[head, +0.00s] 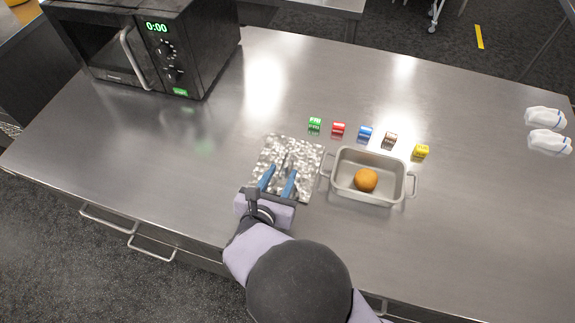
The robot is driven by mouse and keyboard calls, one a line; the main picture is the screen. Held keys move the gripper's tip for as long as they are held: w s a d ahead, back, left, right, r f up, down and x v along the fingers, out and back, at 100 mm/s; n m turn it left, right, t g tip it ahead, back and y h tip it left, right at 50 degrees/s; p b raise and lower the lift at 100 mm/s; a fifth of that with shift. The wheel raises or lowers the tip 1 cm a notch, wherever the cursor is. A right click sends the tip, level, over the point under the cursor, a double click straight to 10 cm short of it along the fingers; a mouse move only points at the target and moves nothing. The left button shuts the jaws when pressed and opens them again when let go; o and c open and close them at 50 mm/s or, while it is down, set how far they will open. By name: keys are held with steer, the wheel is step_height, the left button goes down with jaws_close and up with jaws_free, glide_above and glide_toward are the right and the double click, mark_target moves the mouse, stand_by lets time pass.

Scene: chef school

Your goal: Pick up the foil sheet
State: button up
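The foil sheet (305,153) is a crinkled silver square lying flat on the steel table, left of the metal pan. My gripper (278,180) is over the near half of the foil sheet, with its two blue-sided fingers pointing away from me. The fingers are spread apart with foil visible between them, so it is open. I cannot tell whether the fingertips touch the foil. My gripper covers part of the sheet's near edge.
A metal pan (345,192) with side handles holds an orange-brown round item (366,180), close right of the foil. Several small colored blocks, including a red one (338,129), line up behind. A black microwave (190,45) stands back left. White mitts (547,142) lie far right.

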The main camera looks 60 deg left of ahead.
mark_target(284, 176)
steer(key=shift+x, duration=1.2)
jaws_close()
steer(key=shift+r, duration=0.15)
step_height(284, 176, up, 10)
steer(key=b, duration=0.2)
